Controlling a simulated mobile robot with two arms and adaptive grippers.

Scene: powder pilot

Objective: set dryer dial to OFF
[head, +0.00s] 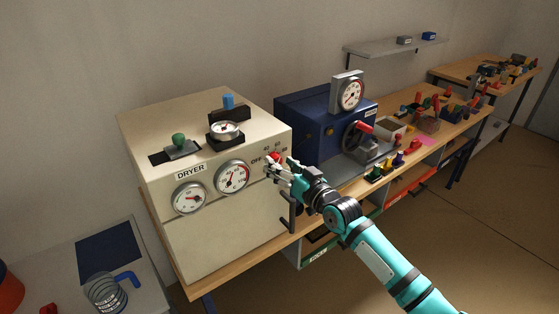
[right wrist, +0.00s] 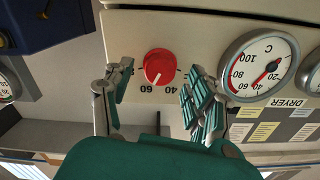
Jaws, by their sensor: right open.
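The cream dryer (head: 235,245) stands on a wooden bench, with its name plate and two gauges on the front. Its red dial (head: 273,157) is at the upper right of that front, beside the printed OFF, 40 and 60. In the right wrist view the red dial (right wrist: 159,66) appears upside down; its white line points close to 60. The OFF mark is hidden there. My right gripper (head: 276,166) is at the dial; in the wrist view its open fingers (right wrist: 156,76) stand on both sides of it, apart from it. My left gripper is out of view.
A crank handle (head: 289,212) sticks out below my right gripper. A blue machine (head: 300,115) with a gauge stands close to the dryer's right. Small coloured items crowd the bench farther right. A grey table (head: 75,290) stands at lower left.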

